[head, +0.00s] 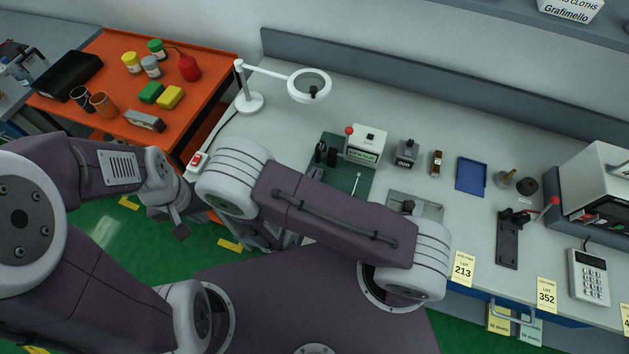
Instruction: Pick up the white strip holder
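I cannot pick out the white strip holder for certain. A small white-topped unit with a green label (366,144) stands at the back of a green plate (354,185) on the bench, beside a red-knobbed lever. My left gripper (181,232) points down over the floor, left of the bench and well away from this unit. Its fingers are too small and dark to tell open from shut. My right arm crosses in front of the bench. Its wrist end (266,236) shows partly below the forearm, and its fingers are hidden. Nothing is seen held in either gripper.
A magnifier lamp (309,85) stands at the bench's back left. A blue tray (471,175), a black lever press (508,238) and a calculator (588,275) lie to the right. An orange cart (112,55) carries bottles and cups. My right forearm hides the bench's front left.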

